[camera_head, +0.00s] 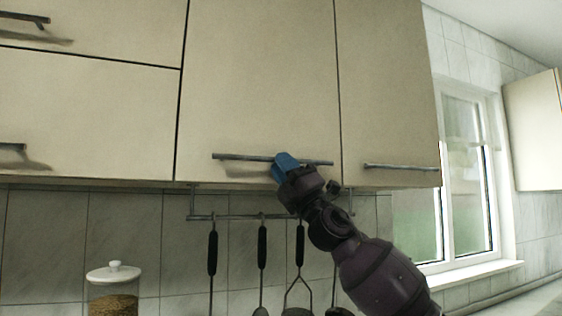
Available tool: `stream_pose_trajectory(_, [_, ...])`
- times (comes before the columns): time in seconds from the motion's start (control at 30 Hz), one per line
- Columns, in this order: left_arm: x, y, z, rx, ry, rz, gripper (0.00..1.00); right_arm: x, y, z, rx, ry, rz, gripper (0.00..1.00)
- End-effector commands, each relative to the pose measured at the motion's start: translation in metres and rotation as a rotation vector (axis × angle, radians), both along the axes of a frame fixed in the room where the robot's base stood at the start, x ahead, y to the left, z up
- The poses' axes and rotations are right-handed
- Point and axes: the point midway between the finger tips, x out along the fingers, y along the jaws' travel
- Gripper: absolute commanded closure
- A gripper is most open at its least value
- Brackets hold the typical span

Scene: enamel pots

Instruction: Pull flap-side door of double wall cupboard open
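The double wall cupboard has two cream doors. The flap-side door (258,85), beside the flaps on the left, looks closed and flush, with a horizontal bar handle (235,157) along its lower edge. The other door (385,85), on the right, is also closed. My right gripper (286,164) comes up from below right, and its blue fingers overlap the flap-side door's handle right of its middle. The fingers hide that bit of the bar, and I cannot tell whether they are closed on it. My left gripper is not in view.
Two flap fronts (90,110) with handles are at the left. Below the cupboard, a rail (230,217) holds several hanging utensils close to my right arm. A lidded glass jar (113,290) stands at lower left. A window (465,180) and another cupboard (535,130) are at the right.

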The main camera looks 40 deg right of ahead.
Motion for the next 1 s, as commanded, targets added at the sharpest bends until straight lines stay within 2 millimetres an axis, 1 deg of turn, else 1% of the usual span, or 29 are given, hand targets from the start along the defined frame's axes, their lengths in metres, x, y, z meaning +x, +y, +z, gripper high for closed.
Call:
stream_pose_trajectory(0.03, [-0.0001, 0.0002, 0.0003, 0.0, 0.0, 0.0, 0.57, 0.0015, 0.0011, 0.0043, 0.0, -0.002, 0.001, 0.77])
stream_pose_trajectory(0.13, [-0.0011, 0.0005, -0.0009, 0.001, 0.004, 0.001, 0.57, 0.0047, 0.0025, 0.0069, 0.0, 0.0, 0.0, 0.77])
stream_pose_trajectory(0.47, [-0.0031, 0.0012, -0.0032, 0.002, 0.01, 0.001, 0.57, 0.0067, 0.003, 0.0079, 0.001, 0.001, 0.0, 0.77])
stream_pose_trajectory(0.5, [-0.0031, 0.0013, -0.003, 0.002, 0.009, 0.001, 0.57, 0.0067, 0.003, 0.0079, 0.001, 0.001, 0.0, 0.8])
stream_pose_trajectory(0.63, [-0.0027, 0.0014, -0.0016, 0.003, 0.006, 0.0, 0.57, 0.0066, 0.003, 0.0079, 0.0, 0.001, 0.001, 1.0])
stream_pose_trajectory(1.0, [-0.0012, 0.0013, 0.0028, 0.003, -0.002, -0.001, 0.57, 0.0075, 0.0057, 0.0084, 0.001, 0.0, 0.001, 1.0])
